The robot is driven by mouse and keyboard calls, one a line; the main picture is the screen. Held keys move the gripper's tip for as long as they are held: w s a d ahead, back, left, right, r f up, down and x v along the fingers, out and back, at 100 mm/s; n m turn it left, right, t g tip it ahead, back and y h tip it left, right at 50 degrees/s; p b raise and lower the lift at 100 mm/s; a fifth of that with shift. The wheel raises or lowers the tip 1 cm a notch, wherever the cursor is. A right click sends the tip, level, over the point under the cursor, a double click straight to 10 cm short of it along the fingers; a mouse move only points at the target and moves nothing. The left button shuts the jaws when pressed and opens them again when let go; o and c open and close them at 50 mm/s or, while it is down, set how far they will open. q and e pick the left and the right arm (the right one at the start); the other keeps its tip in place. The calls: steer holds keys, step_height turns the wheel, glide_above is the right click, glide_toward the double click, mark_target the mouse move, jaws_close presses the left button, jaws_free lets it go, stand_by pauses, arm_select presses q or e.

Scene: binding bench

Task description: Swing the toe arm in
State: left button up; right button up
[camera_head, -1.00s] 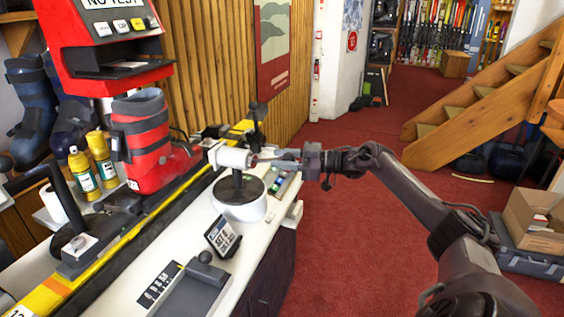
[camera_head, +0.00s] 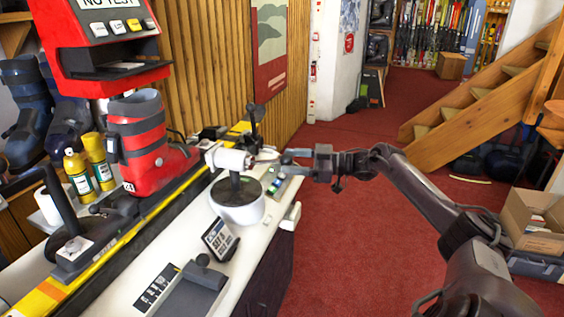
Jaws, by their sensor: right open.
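A white cylinder (camera_head: 232,158) sits sideways on a black post above a round white base (camera_head: 238,205) on the bench. It looks like the toe arm's unit, but I cannot tell for certain which part is the toe arm. A short pale tip points right from it. My right gripper (camera_head: 284,158) comes in from the right, just right of that tip, with a small gap. It is open and appears empty. A red and grey ski boot (camera_head: 140,140) stands upright on the yellow-edged ski, left of the cylinder. My left gripper is out of view.
A red tester box (camera_head: 100,45) stands at the back left. Spray bottles (camera_head: 78,172) and a black lever (camera_head: 62,200) are at the left.

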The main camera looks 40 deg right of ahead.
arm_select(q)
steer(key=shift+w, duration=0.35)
arm_select(e)
steer(key=v, duration=0.3)
steer(key=shift+s+d, duration=0.2)
steer(key=shift+s, duration=0.1)
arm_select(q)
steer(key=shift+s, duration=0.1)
